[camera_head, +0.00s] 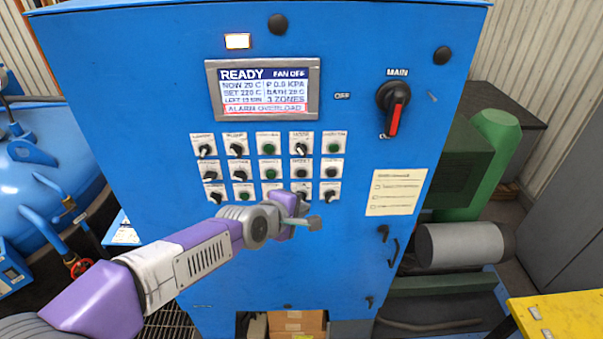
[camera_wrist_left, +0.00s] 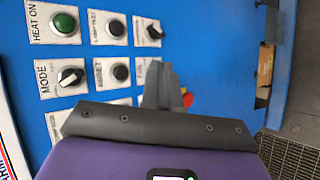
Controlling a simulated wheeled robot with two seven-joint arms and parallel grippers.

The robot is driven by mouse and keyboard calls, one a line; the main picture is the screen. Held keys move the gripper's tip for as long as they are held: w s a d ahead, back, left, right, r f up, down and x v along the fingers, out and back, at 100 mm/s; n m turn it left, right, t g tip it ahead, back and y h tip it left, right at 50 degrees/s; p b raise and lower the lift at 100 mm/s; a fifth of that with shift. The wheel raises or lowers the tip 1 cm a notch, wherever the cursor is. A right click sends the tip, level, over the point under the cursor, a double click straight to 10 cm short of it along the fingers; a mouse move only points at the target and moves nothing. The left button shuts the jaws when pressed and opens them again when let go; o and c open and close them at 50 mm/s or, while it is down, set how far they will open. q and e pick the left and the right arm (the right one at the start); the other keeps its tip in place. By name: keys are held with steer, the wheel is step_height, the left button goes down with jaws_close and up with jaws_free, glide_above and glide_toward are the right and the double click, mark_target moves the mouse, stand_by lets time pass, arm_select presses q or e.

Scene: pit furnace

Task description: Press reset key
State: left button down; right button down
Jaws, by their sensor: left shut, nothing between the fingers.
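The reset key (camera_head: 302,173) is a black round button on a white label plate, in the middle row of the control panel, fourth column. It also shows in the left wrist view (camera_wrist_left: 121,72), with its label turned sideways. My left gripper (camera_head: 314,223) is shut and empty, just below the bottom row of keys in the head view. In the left wrist view its closed fingers (camera_wrist_left: 166,88) lie to the right of the reset key, apart from it in the picture. The gap to the panel face is hard to judge. My right gripper is not in view.
The blue cabinet (camera_head: 340,30) carries a display (camera_head: 262,90) reading READY and ALARM OVERLOAD. Several neighbouring knobs and buttons sit close around the key, including a MODE knob (camera_wrist_left: 70,75) and a green HEAT ON button (camera_wrist_left: 63,22). A red-handled MAIN switch (camera_head: 394,112) is at right.

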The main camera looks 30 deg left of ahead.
mark_target(301, 174)
arm_select(q)
steer(key=shift+w, duration=0.15)
steer(key=shift+w+a+b, duration=0.5)
steer(key=shift+w+a, duration=0.25)
steer(key=shift+w, duration=0.45)
steer(key=shift+w+a+b, duration=0.45)
steer(key=shift+w+a, duration=0.35)
steer(key=shift+w, duration=0.45)
steer(key=shift+w+a+b, duration=0.5)
steer(key=shift+w+a, duration=0.25)
steer(key=shift+w, duration=0.45)
steer(key=shift+w, duration=0.1)
steer(key=shift+w+a, duration=0.2)
steer(key=shift+w, duration=0.05)
steer(key=shift+w+a, duration=0.2)
steer(key=shift+w, duration=0.1)
steer(key=shift+s+d, duration=0.4)
steer(key=shift+s, duration=0.3)
steer(key=shift+p, duration=0.35)
